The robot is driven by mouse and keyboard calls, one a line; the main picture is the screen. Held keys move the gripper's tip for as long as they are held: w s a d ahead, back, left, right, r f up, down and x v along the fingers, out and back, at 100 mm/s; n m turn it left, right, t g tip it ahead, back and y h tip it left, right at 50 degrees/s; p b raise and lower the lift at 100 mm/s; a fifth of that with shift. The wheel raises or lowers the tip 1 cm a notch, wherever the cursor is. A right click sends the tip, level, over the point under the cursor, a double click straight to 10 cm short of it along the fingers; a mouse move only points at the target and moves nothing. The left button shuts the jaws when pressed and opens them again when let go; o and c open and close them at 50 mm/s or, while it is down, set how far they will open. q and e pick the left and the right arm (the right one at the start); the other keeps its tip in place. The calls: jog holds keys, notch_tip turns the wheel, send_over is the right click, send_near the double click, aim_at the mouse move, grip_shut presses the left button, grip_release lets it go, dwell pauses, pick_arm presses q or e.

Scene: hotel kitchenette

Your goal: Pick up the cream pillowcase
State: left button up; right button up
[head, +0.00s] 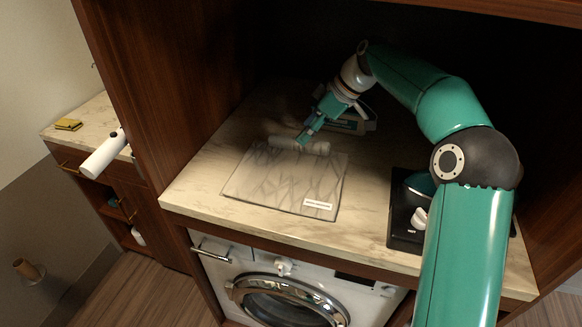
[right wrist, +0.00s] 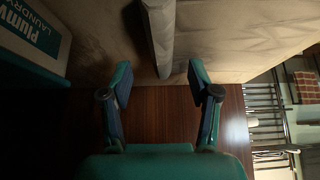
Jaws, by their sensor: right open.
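A pale, cream-grey ridge of cloth (head: 300,145), which looks like the cream pillowcase, lies at the back edge of a flat, vein-patterned sheet (head: 270,180) on the counter. I cannot tell whether the two are joined. In the right wrist view the pale cloth ridge (right wrist: 157,35) points down between the two fingers. My right gripper (head: 306,137) is just above and behind the ridge in the head view. It is open, with the fingers (right wrist: 160,78) apart and nothing between their tips. My left gripper is not in view.
A black-topped plate (head: 400,235) with a dark pot stands right on the marble counter (head: 200,190). A box with laundry lettering (right wrist: 38,28) is close by in the right wrist view. A wooden panel (head: 165,80) bounds the left. A washing machine (head: 250,280) is below.

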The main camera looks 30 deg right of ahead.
jog(key=x, duration=0.4)
grip_shut()
